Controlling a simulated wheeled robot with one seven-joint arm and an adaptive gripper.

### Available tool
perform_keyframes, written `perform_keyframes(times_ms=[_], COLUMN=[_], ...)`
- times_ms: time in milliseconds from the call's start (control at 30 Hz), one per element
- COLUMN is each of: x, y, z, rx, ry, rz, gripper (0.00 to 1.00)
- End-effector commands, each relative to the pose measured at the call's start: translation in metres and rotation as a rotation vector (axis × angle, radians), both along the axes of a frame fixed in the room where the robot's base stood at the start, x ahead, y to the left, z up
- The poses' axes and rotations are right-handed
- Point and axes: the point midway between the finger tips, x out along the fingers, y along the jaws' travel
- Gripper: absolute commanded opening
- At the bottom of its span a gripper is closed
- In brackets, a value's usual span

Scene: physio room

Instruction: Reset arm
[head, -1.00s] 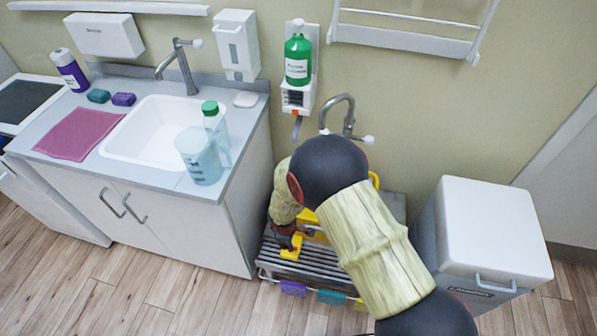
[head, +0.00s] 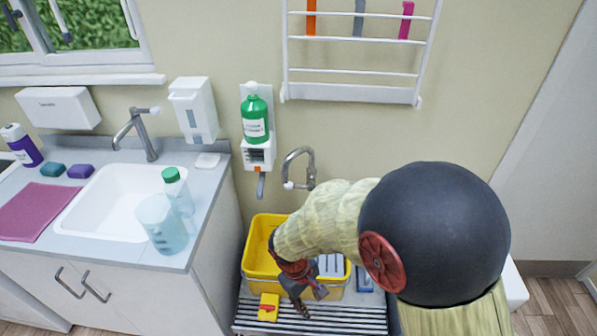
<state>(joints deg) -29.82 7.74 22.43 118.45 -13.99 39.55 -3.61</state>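My arm reaches in from the lower right, with its large dark joint close to the camera. My gripper (head: 305,300) points down at the front of a yellow tub (head: 258,247), over a slatted metal rack (head: 345,318). A small yellow object with a red part (head: 268,307) is on the rack, just left of my gripper and apart from it. The fingers are small and dark, so I cannot tell whether they are open. My forearm hides part of the tub and its contents.
A wall tap (head: 300,165) and a green bottle in a holder (head: 255,118) are above the tub. Left is a counter with a sink (head: 105,205), a clear jug (head: 162,225) and a green-capped bottle (head: 178,190). A wall rail rack (head: 350,95) hangs above my arm.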

Motion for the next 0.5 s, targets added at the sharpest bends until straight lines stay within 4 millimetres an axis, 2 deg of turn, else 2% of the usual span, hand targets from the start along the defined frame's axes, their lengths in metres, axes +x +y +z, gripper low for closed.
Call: perform_keyframes(times_ms=[33,200,500], x=[-0.004,-0.024,-0.068], y=[-0.011,-0.043,-0.092], z=[0.026,0.093,0.187], rx=[0.018,0.078,0.214], ry=[-0.019,-0.066,-0.202], rz=[-0.058,-0.235,-0.49], gripper=[0.33,0.33,0.33])
